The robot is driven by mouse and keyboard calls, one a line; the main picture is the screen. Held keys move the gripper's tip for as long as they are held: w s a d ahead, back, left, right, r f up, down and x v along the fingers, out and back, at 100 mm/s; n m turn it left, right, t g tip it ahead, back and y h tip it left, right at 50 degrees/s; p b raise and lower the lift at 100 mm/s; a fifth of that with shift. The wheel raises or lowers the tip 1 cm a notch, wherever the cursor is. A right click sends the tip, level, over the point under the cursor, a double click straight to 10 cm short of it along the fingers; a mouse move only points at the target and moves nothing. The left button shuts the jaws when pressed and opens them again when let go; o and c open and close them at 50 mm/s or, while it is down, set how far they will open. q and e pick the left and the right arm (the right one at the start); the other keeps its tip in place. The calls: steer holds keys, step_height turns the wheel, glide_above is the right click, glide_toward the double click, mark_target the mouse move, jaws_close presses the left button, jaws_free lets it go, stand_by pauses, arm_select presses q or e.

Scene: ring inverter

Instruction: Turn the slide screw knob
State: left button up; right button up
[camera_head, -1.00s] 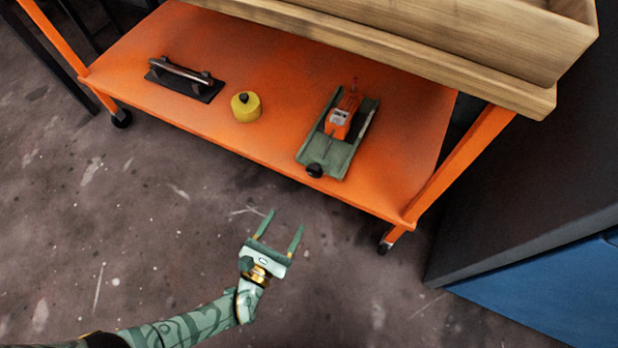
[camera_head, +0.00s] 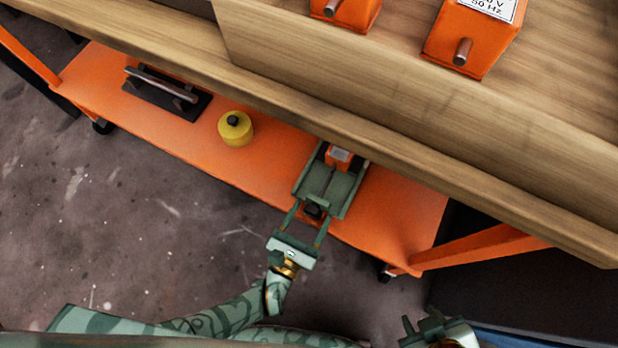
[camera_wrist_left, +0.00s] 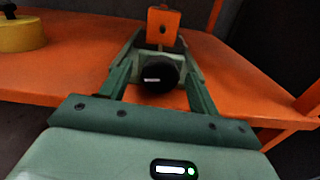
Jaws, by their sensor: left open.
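The dark round slide screw knob (camera_head: 313,211) is at the near end of a green slide (camera_head: 346,193) on the orange lower shelf. An orange block (camera_head: 338,157) sits on the slide, partly hidden by the wooden top. My left gripper (camera_head: 312,207) is open, with one finger on each side of the knob. In the left wrist view the black knob (camera_wrist_left: 157,78) shows between the two green fingers, with a gap on each side; I cannot tell whether either finger touches it. My right gripper (camera_head: 425,325) shows only partly at the bottom edge; its opening is unclear.
The wooden tabletop edge (camera_head: 400,180) overhangs the orange shelf (camera_head: 265,175). A yellow round object (camera_head: 236,131) and a black plate with a bar handle (camera_head: 165,95) lie left of the slide. Orange boxes (camera_head: 473,38) stand on the wooden top. Floor in front is clear.

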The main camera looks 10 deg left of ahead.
arm_select(q)
steer(key=shift+w, duration=0.1)
steer(key=c, duration=1)
steer(key=shift+n, duration=0.3)
steer(key=shift+n, duration=3.1)
steer(key=o, duration=1)
steer(key=shift+a, duration=0.1)
